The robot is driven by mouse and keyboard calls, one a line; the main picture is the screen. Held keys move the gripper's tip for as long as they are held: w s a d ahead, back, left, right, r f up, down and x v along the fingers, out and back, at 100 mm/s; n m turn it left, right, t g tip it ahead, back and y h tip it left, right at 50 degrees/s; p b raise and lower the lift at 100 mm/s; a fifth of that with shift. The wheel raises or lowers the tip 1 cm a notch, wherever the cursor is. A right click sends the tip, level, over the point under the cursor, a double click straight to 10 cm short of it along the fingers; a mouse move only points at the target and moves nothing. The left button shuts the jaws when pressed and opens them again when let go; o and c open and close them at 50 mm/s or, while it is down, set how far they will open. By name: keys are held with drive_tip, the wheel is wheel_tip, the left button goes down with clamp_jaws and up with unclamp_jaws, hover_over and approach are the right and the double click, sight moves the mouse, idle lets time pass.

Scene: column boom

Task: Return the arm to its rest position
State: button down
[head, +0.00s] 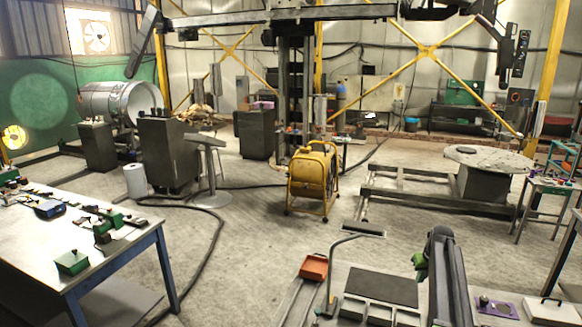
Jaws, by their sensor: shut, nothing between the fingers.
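A dark, long link (447,275) that looks like my arm rises from the bottom edge at the lower right of the head view. Its rounded far end lies over the open floor and touches nothing that I can see. A small green part (420,261) shows at its left side; I cannot tell what it is. I cannot make out my gripper's fingers in this view. No object is seen held by the arm.
A yellow-framed machine (313,180) stands ahead. A workbench (130,245) fills the left.

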drive_tip(key=s+a+f+n+b, duration=0.3)
drive_tip(key=a+n, duration=0.1)
drive_tip(key=a, duration=0.6)
drive_tip(key=s+a+f+n+g+b, duration=0.1)
drive_tip(key=s+a+f+n+b, duration=0.2)
drive_tip(key=a, duration=0.6)
drive_tip(key=s+a+f+n+b, duration=0.2)
drive_tip(key=s+a+f+n, duration=0.15)
drive_tip(key=a, duration=0.65)
drive_tip(key=s+a+f+n+g, duration=0.1)
drive_tip(key=s+a+n, duration=0.2)
drive_tip(key=s+n, duration=0.5)
drive_tip(key=s+a+f+n+g+b, duration=0.1)
drive_tip(key=s+a+n, duration=0.3)
drive_tip(key=n, duration=1.4)
drive_tip(key=s, duration=0.4)
drive_tip(key=shift+s+a+f, duration=0.15)
drive_tip(key=shift+s+f, duration=0.05)
drive_tip(key=shift+s, duration=0.2)
